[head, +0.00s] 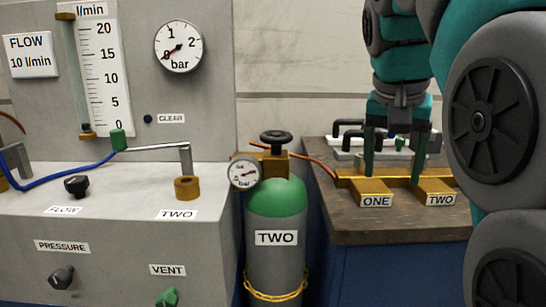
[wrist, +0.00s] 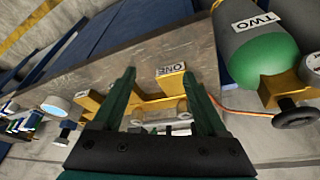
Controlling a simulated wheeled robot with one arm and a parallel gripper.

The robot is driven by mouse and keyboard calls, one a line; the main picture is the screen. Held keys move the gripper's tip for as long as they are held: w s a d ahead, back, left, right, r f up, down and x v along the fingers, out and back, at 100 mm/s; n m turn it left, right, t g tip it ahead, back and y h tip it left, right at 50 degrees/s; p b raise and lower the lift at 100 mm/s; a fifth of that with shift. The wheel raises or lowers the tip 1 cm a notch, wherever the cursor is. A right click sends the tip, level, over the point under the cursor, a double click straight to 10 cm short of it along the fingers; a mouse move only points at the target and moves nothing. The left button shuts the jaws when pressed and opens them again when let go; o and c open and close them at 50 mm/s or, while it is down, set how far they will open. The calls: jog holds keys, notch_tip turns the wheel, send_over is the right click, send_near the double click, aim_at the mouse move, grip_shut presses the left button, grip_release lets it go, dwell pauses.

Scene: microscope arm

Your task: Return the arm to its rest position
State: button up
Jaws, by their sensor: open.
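My gripper (head: 394,172) hangs pointing down over the wooden bench at the right in the head view. Its two green fingers are apart, and nothing shows held between them. The brass manifold (head: 348,180) with labels ONE and TWO lies on the bench right by the fingertips; I cannot tell whether they touch it. In the wrist view, my gripper (wrist: 158,75) also shows open, with the brass block labelled ONE (wrist: 172,72) beyond the fingers. A white piece with dark bent handles (head: 345,145) stands behind, partly hidden by my gripper.
A gas cylinder labelled TWO (head: 277,240), with gauge and black handwheel, stands left of the wooden bench (head: 335,218). An orange hose (head: 312,162) runs from it to the manifold. The grey flow panel (head: 200,100) and its console (head: 120,225), with a metal pipe arm (head: 155,148), fill the left.

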jog(key=s+a+f+n+g, duration=0.1)
jog(key=s+f+n, duration=0.1)
jog(key=s+f, duration=0.5)
jog(key=s+a+f+n+g+y, duration=0.1)
jog(key=s+f+g, duration=0.1)
jog(key=s+f, duration=0.6)
jog(key=s+a+f+n+g+y, duration=0.1)
jog(key=s+f, duration=0.7)
jog(key=f, duration=1)
jog(key=shift+a+f+n+g, duration=0.3)
jog(key=shift+a+n+g, duration=0.25)
jog(key=shift+n, duration=0.25)
jog(key=shift+s+d, duration=0.1)
